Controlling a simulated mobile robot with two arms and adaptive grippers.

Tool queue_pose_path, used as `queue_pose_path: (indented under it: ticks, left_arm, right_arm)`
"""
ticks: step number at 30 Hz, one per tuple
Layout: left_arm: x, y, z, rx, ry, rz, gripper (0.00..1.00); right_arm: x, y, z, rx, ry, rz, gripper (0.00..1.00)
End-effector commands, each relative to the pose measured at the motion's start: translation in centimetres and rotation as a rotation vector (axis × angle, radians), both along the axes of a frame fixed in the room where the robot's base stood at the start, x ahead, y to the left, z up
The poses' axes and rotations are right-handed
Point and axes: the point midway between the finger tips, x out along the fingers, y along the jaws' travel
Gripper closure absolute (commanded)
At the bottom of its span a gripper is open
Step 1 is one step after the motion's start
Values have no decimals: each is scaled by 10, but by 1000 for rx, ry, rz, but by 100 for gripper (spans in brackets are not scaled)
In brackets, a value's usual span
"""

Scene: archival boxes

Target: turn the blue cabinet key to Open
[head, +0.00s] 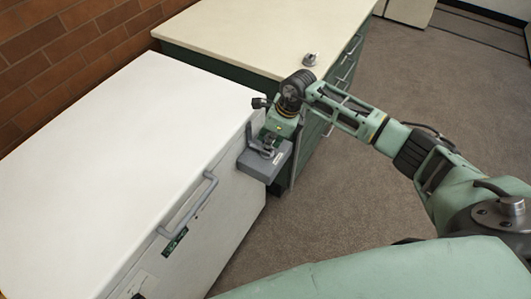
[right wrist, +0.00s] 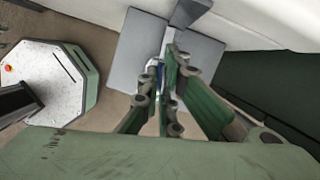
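The blue cabinet key (right wrist: 161,71) shows as a small strip of blue between my right fingertips in the right wrist view. Behind it is a grey lock housing (right wrist: 135,48), which also shows in the head view (head: 254,167) at the front corner of a white chest. My right gripper (head: 272,145) points down at this housing, and in the right wrist view its fingers (right wrist: 161,68) are nearly together with the key between them. The fingers hide most of the key, and its turn angle and any Open marking cannot be read. My left gripper is not in view.
The white chest (head: 120,130) has a grey bar handle (head: 190,205) on its front. A green cabinet with a cream top (head: 260,30) adjoins it behind, bearing a small metal object (head: 310,59). Carpeted floor (head: 340,200) is clear to the right.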

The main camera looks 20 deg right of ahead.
Motion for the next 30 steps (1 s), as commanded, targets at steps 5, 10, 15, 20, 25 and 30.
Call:
queue_pose_path:
  ticks: [5,10,15,20,25,30]
  left_arm:
    - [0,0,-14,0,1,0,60]
    - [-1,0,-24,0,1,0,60]
    - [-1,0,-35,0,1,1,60]
    - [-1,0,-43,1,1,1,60]
    - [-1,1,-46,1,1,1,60]
    - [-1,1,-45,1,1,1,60]
  right_arm:
    - [4,-4,-1,-6,-9,86,100]
    - [5,-5,-1,-6,-10,170,100]
    - [5,-6,0,-7,-11,252,100]
    - [5,-6,0,-8,-9,326,100]
    - [5,-6,2,-8,-9,367,100]
    - [5,-6,2,-8,-9,369,100]
